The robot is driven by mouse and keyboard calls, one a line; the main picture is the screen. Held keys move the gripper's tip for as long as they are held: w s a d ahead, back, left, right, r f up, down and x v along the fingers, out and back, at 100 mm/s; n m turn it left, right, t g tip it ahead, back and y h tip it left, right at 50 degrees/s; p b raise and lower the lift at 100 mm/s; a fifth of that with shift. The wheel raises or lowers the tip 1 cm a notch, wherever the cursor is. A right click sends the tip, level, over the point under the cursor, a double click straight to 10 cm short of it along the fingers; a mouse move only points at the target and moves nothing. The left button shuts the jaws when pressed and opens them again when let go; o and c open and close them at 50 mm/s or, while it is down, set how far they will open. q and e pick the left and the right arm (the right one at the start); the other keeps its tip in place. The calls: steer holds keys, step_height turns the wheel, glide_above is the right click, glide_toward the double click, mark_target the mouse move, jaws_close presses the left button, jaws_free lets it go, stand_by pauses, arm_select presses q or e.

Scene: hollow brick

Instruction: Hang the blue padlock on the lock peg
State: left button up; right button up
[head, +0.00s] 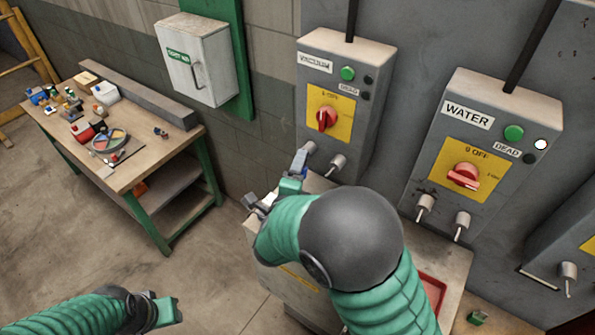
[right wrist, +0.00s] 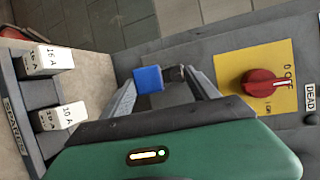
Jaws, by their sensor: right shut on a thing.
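My right gripper (head: 298,170) is raised at the lower left of the VACUUM box, close to its left peg (head: 310,148). In the right wrist view, its fingers (right wrist: 162,80) are shut on the small blue padlock (right wrist: 148,79). The padlock's shackle cannot be made out, and a small dark end shows beside it. In the head view the padlock is mostly hidden by the gripper. I cannot tell whether it touches the peg. A second peg (head: 337,163) on this box is bare. My left gripper (head: 165,310) is low at the left; its fingers are not clear.
The VACUUM box has a red knob (head: 326,118) on a yellow plate. The WATER box (head: 484,150) stands to the right with two bare pegs. A cluttered workbench (head: 165,160) and a white wall cabinet (head: 196,60) are at the left. Bare floor lies between.

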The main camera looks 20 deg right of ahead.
steer(key=o, duration=1.6)
steer(key=shift+a, duration=0.1)
steer(key=shift+o, duration=0.2)
steer(key=b+v, duration=0.4)
steer(key=v, duration=1.2)
steer(key=shift+s+a+b, duration=0.3)
steer(key=shift+b, duration=0.1)
